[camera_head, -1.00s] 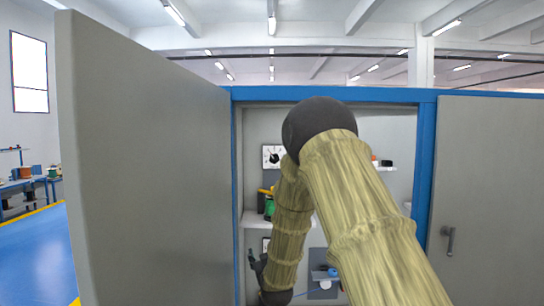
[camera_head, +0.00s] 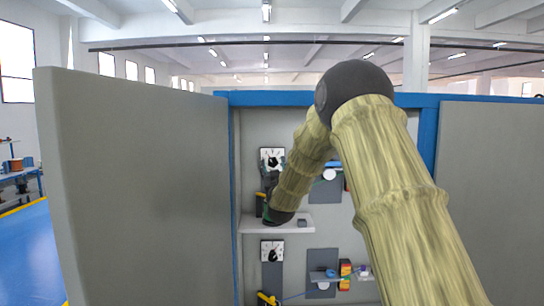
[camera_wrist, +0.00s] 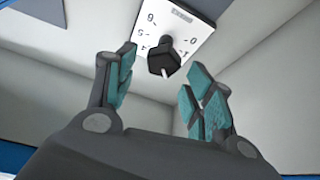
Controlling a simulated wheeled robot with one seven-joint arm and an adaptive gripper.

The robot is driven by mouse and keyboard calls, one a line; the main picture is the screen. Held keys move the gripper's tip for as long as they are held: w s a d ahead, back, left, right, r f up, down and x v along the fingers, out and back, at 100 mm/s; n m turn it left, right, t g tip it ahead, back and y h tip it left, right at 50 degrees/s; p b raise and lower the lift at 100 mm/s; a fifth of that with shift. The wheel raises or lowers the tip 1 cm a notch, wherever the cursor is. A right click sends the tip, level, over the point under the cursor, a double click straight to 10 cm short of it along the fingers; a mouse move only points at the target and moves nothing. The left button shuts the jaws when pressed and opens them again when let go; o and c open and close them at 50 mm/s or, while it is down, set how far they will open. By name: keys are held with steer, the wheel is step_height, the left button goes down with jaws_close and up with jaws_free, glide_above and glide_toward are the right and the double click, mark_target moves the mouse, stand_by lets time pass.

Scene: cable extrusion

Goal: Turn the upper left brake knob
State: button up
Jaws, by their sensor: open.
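The upper left brake knob is a black knob on a white dial plate (camera_head: 266,153), inside the open cabinet at the upper left. In the wrist view the black knob (camera_wrist: 163,58) sits on the numbered plate, with a pale pointer toward the bottom. My gripper (camera_wrist: 162,72) is open, with teal-padded fingers to the left and right of the knob in this view. No contact with the knob shows. In the head view my gripper (camera_head: 269,180) is just below the upper dial, partly hidden by my wrist.
A second dial (camera_head: 272,251) is lower on the same wall. A shelf (camera_head: 290,224) lies below my gripper, bearing a small dark object. The open cabinet door (camera_head: 135,190) stands at the left. Blue and orange parts (camera_head: 340,272) are at the lower right.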

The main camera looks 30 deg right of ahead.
mark_target(273, 162)
steer(key=shift+p+x, duration=1.05)
steer(key=shift+x, duration=1.35)
steer(key=shift+a, duration=0.1)
steer(key=c, duration=0.9)
